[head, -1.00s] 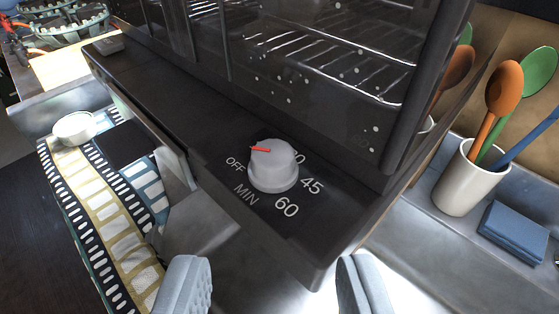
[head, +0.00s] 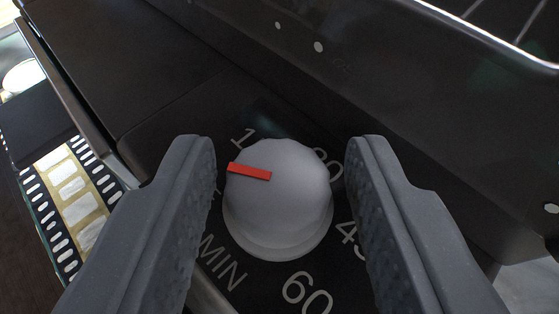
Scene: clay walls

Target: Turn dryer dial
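The dryer dial (head: 280,205) is a light grey round knob with a red pointer mark (head: 249,172) on its top. The mark points to the left in the picture, toward the side where the partly hidden OFF label sits. White markings such as MIN, 60 and 45 ring the dial on a black panel. My gripper (head: 280,150) is open, with one grey finger on each side of the dial. A gap shows between each finger and the knob.
The black dryer body (head: 420,90) with its dark glass door rises behind the dial. A film-strip patterned cloth (head: 72,195) and a round white object (head: 22,77) lie to the left, below the panel.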

